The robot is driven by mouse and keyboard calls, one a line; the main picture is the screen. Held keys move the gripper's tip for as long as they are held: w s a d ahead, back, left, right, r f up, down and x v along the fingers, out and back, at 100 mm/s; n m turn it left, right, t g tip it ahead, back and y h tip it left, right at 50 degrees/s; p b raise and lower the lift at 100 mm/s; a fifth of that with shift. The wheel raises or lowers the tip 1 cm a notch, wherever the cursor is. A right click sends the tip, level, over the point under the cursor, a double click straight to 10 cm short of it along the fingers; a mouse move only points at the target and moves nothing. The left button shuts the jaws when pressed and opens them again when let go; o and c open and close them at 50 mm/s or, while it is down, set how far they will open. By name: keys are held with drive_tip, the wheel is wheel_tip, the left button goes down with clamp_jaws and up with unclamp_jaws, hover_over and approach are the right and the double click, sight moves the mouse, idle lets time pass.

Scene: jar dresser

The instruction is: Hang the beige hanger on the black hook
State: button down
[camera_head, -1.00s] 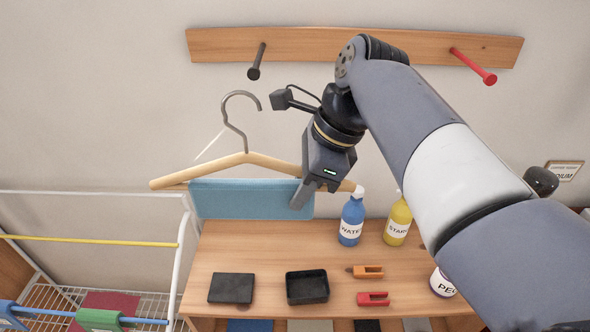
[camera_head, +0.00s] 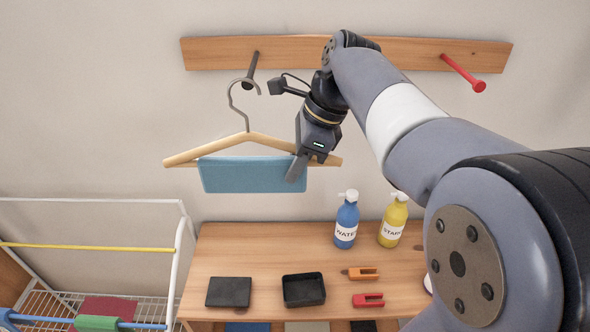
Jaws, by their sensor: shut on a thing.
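The beige hanger (camera_head: 222,143) has a grey metal hook top and a blue cloth (camera_head: 245,174) draped over its bar. My gripper (camera_head: 298,172) is shut on the hanger at its right side, by the cloth's right edge. The hanger is held in the air, roughly level. The black hook (camera_head: 251,68) is a peg on the left of the wooden wall rail. In the picture the hanger's metal hook overlaps the peg's lower end; I cannot tell whether they touch or which is nearer.
A red peg (camera_head: 463,73) is on the right of the wooden rail (camera_head: 400,52). Below, the dresser top (camera_head: 260,240) holds a blue bottle (camera_head: 346,222), a yellow bottle (camera_head: 393,222), a black tray (camera_head: 304,290) and clips. A white drying rack (camera_head: 185,235) stands at left.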

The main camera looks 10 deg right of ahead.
drive_tip(key=w+d+f, duration=0.1)
drive_tip(key=w, duration=0.7)
drive_tip(key=shift+w+d, duration=0.4)
drive_tip(key=shift+f, duration=0.1)
idle(0.4)
drive_tip(key=c, duration=1.2)
unclamp_jaws()
drive_tip(key=shift+o, duration=0.2)
drive_tip(key=v, duration=1)
drive_tip(key=shift+r, duration=0.4)
drive_tip(key=shift+f, duration=0.1)
